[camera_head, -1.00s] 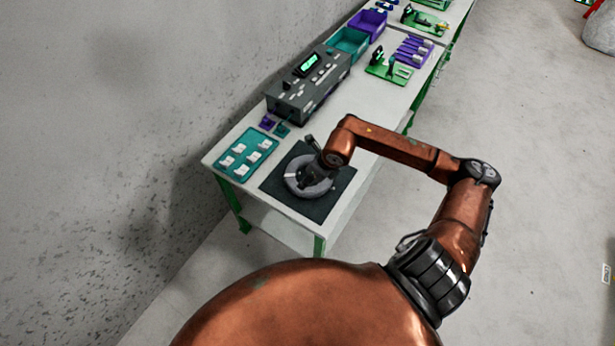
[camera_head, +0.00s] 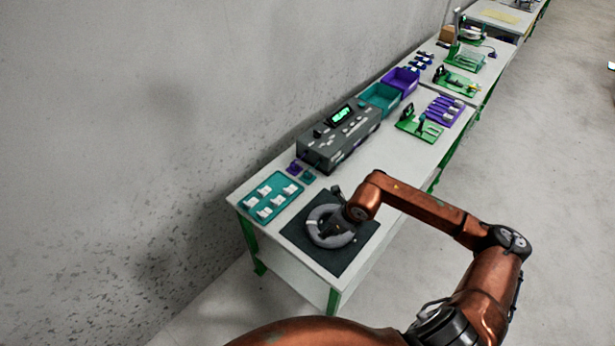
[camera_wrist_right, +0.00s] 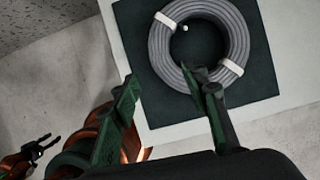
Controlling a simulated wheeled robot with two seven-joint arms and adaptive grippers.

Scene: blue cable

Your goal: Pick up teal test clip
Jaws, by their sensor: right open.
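The teal test clip (camera_head: 308,177) is a small teal piece on the table, in front of the grey tester and beside a purple clip (camera_head: 294,168). My right gripper (camera_head: 333,228) is over the grey cable coil (camera_head: 318,241), well apart from the clip. In the right wrist view, its two fingers (camera_wrist_right: 168,88) are spread with nothing between them. The coil (camera_wrist_right: 161,45) lies past the fingertips there, and the clip is out of that view. A small dark gripper (camera_wrist_right: 42,148), seemingly my left, shows at lower left; its jaw state is unclear.
The coil lies on a dark mat (camera_head: 339,263). A teal tray (camera_head: 252,204) with white pieces is left of it. The grey tester (camera_head: 340,143) stands behind the clips. Teal (camera_head: 381,97) and purple (camera_head: 402,79) bins and green fixtures stand farther back.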

